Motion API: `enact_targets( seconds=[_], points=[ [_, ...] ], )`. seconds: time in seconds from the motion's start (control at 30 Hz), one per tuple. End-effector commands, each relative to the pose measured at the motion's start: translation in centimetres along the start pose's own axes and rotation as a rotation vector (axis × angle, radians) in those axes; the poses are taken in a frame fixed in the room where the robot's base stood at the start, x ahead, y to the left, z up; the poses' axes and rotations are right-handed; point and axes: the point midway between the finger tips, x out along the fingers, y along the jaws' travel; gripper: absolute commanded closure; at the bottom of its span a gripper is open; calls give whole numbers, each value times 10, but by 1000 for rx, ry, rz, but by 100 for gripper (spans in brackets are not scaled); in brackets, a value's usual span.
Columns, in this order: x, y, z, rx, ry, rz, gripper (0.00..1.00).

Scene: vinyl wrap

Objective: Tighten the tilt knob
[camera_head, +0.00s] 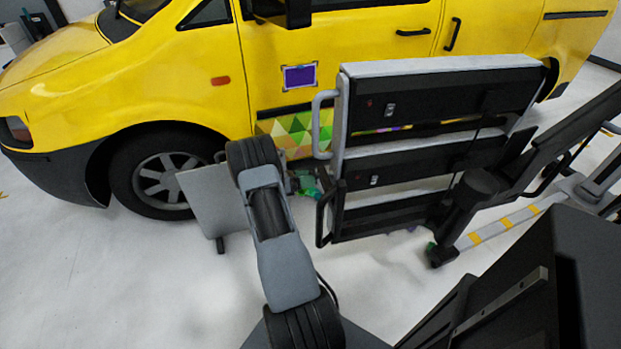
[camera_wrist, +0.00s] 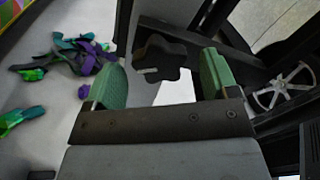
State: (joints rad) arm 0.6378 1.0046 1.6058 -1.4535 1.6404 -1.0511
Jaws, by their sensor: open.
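The tilt knob appears to be the dark, lobed knob (camera_wrist: 160,58) in the upper middle of the wrist view, beside dark frame bars. My gripper (camera_wrist: 161,75) is open, with one green-padded finger left of the knob and one right of it. The knob shows in the gap between the fingers, towards their tips. I cannot tell whether either pad touches it. In the head view my arm reaches towards the left side of the rack with black panels (camera_head: 440,95); the knob cannot be made out there.
A silver spoked handwheel (camera_wrist: 284,88) is right of the fingers. Green, purple and teal scraps (camera_wrist: 75,57) lie on the floor at left. A yellow van (camera_head: 340,40) stands behind the rack. A grey board (camera_head: 213,200) stands left of my arm. Pale floor is clear at lower left.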

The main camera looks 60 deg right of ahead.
Motion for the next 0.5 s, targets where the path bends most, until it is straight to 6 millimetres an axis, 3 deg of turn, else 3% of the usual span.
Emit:
enact_targets(
  seconds=[0.2, 0.5],
  points=[
    [13, 0, 0, 0, 0, 1, 20],
    [15, 0, 0, 0, 0, 1, 20]
  ],
)
